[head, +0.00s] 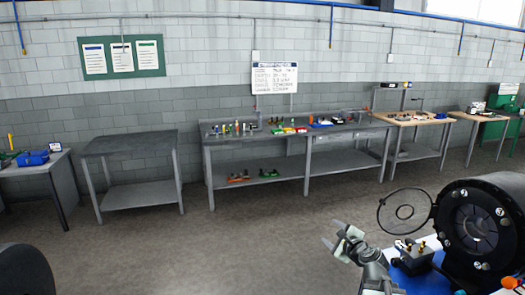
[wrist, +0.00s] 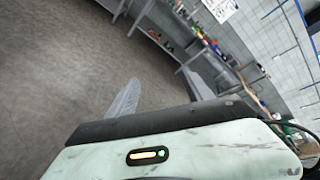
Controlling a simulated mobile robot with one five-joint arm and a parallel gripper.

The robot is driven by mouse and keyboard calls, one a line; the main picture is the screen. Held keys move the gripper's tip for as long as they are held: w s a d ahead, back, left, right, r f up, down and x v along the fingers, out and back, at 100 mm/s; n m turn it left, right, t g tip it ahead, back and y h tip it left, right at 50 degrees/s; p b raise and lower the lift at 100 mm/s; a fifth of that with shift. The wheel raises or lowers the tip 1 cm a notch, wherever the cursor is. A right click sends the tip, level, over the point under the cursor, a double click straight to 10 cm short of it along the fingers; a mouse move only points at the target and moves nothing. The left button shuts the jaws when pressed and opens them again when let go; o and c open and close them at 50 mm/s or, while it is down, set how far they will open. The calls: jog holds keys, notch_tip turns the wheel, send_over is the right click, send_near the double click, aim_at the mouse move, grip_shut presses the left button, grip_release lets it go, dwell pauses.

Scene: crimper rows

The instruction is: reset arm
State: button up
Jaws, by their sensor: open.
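My gripper (head: 334,235) shows in the lower right of the head view, held out over the floor. Its two pale grey fingers are spread apart with nothing between them. In the wrist view the fingers of my gripper (wrist: 160,95) also stand apart, with bare floor and a bench leg far behind them. No object is touching the fingers.
A black drum-shaped machine (head: 482,222) with a round lid stands close right of my gripper, beside a blue surface (head: 412,264). A long grey bench (head: 345,133) with tools and an empty grey table (head: 130,142) line the far wall. Open floor (head: 250,235) lies between.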

jog(key=s+a+f+n+g+y, duration=0.1)
jog(key=s+a+f+n+g, duration=0.3)
jog(key=a, duration=0.3)
jog(key=s+a+f+n+g, duration=0.1)
jog(key=a+f+n+g, duration=0.1)
jog(key=a+f+n, duration=0.35)
jog(key=s+a+f+n+g+y, duration=0.1)
jog(key=s+a+f+n+g, duration=0.15)
jog(key=a+n, duration=0.45)
jog(key=s+d+f+n+g+h, duration=0.2)
jog(key=s+d+n, duration=0.1)
jog(key=s, duration=0.3)
jog(key=s+d+f+n+g+h, duration=0.2)
jog(key=s+d+f+n+g, duration=0.1)
jog(key=s, duration=0.3)
jog(key=shift+d+n+g, duration=0.15)
jog(key=shift+n+g, duration=0.2)
jog(key=shift+n, duration=0.1)
